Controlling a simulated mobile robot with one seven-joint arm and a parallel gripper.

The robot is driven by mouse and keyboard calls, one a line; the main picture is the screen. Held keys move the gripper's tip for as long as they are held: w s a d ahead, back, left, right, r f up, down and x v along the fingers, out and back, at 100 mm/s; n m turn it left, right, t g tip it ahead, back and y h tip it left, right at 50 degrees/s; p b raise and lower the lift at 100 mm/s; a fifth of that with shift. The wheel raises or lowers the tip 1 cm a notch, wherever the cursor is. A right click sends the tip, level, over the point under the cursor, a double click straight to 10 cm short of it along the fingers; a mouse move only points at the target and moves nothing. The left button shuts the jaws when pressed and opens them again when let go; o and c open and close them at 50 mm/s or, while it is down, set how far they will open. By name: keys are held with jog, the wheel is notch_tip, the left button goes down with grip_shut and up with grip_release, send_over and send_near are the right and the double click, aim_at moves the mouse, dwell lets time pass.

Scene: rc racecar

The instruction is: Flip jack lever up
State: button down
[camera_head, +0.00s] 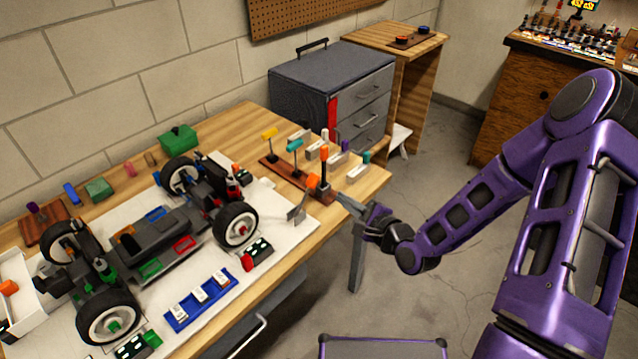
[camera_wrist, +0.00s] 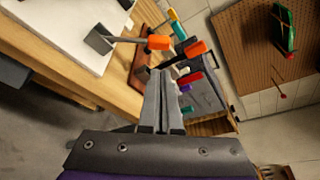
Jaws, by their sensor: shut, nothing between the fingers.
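My gripper (camera_head: 342,198) is shut and empty at the right end of the workbench, close to the tool rack. Its closed fingertips show in the wrist view (camera_wrist: 158,74). An orange-handled piece with a grey flat plate (camera_head: 298,213) stands slanted at the mat's edge, left of my fingertips. It also shows in the wrist view (camera_wrist: 101,40), its orange grip pointing right. I cannot tell whether this is the jack lever. The RC car (camera_head: 150,240) sits on the white mat. Any lever under it is hidden.
The brown tool rack (camera_head: 272,167) holds upright tools with yellow, teal and orange handles, very near my fingers. White holders (camera_head: 300,135) stand behind it. A blue tray (camera_head: 183,319) lies before the car. A grey drawer cabinet (camera_head: 330,75) stands behind the bench. Floor to the right is free.

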aim_at(306, 196)
jog(key=shift+w, duration=0.1)
jog(key=x, duration=1)
jog(key=shift+b, duration=0.45)
